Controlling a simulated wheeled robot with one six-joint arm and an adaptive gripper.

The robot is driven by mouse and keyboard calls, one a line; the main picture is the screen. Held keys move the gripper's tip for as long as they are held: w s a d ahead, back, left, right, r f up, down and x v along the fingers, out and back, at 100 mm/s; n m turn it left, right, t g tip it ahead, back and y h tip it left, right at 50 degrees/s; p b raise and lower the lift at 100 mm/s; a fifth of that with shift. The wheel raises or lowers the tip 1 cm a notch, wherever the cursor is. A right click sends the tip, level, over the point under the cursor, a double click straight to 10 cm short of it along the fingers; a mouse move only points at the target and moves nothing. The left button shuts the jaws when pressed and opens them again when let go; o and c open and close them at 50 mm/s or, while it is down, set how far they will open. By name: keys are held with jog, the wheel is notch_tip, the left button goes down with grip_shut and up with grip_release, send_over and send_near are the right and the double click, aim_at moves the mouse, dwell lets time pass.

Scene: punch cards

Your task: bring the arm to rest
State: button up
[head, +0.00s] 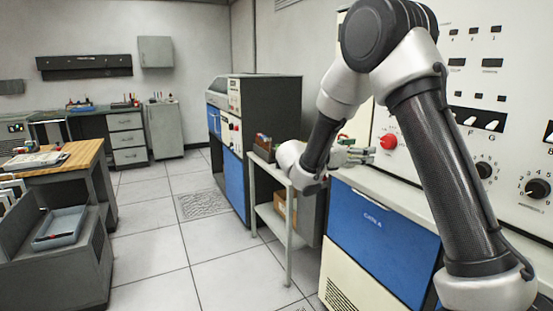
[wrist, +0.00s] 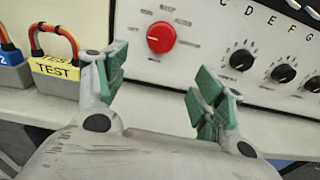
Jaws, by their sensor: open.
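My gripper (head: 360,155) is stretched out at the white ledge in front of the control panel in the head view. In the wrist view my gripper (wrist: 160,88) is open, with its green-padded fingers apart and nothing between them. The red knob (wrist: 160,37) on the panel lies beyond the gap between the fingers. The same red knob (head: 388,141) shows just right of the fingertips in the head view. I cannot tell whether a finger touches the panel or ledge. My arm (head: 430,130) rises bent above the blue-fronted cabinet.
Black knobs (wrist: 283,73) line the panel at right. A grey side table (head: 268,208) stands below the wrist. The tiled floor (head: 150,245) at left is clear.

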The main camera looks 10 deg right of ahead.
jog(key=s+d+f+m+g+y, duration=0.25)
jog(key=s+f+m+g, duration=0.2)
jog(key=s, duration=0.35)
jog(key=s+d+f+m+g+y, duration=0.25)
jog(key=s+m+y, duration=0.2)
jog(key=s, duration=0.35)
jog(key=s+a+r+m+t+y, duration=0.1)
jog(key=s+r+m+y, duration=0.1)
jog(key=s, duration=0.4)
jog(key=s+a+r+m+t+y, duration=0.2)
jog(key=s+r+m+y, duration=0.1)
jog(key=s+m, duration=0.3)
jog(key=s+a+r+m+t+y, duration=0.1)
jog(key=s+m+y, duration=0.3)
jog(key=s, duration=0.4)
jog(key=shift+s+a+r+t+y, duration=0.2)
jog(key=shift+s+r+t+y, duration=0.1)
jog(key=shift+r+t, duration=0.45)
